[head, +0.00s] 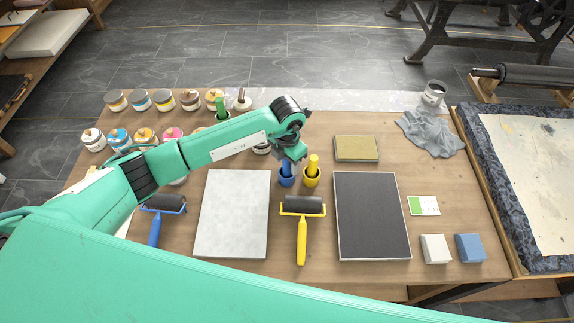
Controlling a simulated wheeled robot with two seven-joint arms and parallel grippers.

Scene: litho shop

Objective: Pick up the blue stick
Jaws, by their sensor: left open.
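The blue stick (287,168) stands upright in a small blue cup (286,181) near the middle of the table. Its upper end is close under my left gripper (289,163), which points down over it. My left gripper is open; its fingers are small here and I cannot tell whether they touch the stick. A yellow stick (313,163) stands in a yellow cup (312,178) just to the right. My right gripper is not in view.
A yellow-handled roller (301,230), a blue-handled roller (155,228), a pale slab (232,225) and a dark slab (371,220) lie in front. Several ink jars (163,99) stand at the back left. A grey cloth (430,133) lies at the right.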

